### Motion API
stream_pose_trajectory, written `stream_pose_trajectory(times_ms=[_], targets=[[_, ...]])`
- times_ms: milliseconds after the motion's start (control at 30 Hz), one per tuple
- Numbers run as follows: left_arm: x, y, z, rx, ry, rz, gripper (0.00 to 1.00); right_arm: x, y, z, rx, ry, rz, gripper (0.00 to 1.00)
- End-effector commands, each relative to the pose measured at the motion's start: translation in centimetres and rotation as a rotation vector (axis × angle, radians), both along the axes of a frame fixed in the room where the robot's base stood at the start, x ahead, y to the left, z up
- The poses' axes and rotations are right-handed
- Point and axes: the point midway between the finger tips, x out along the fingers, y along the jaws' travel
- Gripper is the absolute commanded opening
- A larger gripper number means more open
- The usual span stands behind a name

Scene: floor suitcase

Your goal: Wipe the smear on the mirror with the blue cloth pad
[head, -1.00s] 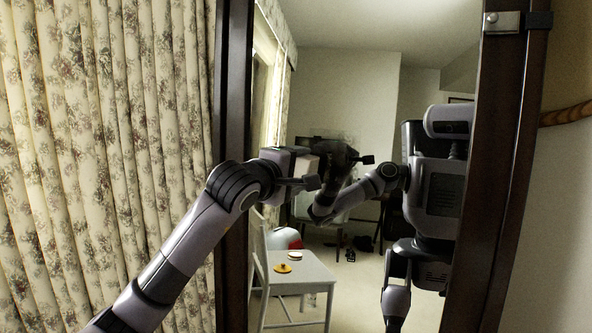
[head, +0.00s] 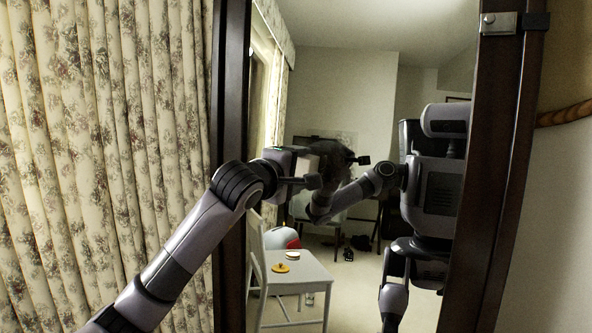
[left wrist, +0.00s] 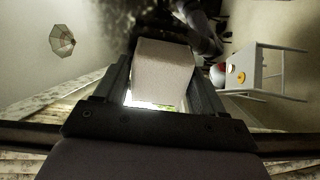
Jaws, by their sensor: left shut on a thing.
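The tall mirror in its dark wooden frame (head: 230,150) fills the middle of the head view. The smear is a dark, mottled smudge (head: 337,152) on the glass, just right of my left gripper (head: 309,170). It also shows as a dark patch at the top of the left wrist view (left wrist: 122,18). My left gripper is shut on the pad, a block (left wrist: 163,72) that looks pale grey-white, not blue, here. The pad is in front of the glass near the smear's left side; I cannot tell whether it touches. My right gripper is not in view.
A flowered curtain (head: 100,130) hangs left of the mirror, close behind my left arm. A metal clip (head: 499,23) sits at the frame's top right. The white chair with small items and my own body in the glass are reflections.

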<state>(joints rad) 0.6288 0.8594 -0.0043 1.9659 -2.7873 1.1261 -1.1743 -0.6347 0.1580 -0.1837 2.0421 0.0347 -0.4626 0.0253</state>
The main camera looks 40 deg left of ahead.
Motion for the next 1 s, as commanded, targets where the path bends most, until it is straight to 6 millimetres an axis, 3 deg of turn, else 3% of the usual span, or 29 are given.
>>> stream_pose_trajectory(times_ms=[333, 533, 1000], targets=[[0.5, -0.1, 0.0, 0.000, 0.000, -0.001, 0.40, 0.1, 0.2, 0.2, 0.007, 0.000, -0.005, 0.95], [0.8, -1.7, 0.1, 0.000, -0.002, -0.002, 0.40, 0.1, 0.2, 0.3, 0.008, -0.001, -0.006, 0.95], [1.4, -4.1, -0.3, 0.001, -0.003, -0.001, 0.40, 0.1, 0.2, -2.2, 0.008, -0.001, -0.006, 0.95]])
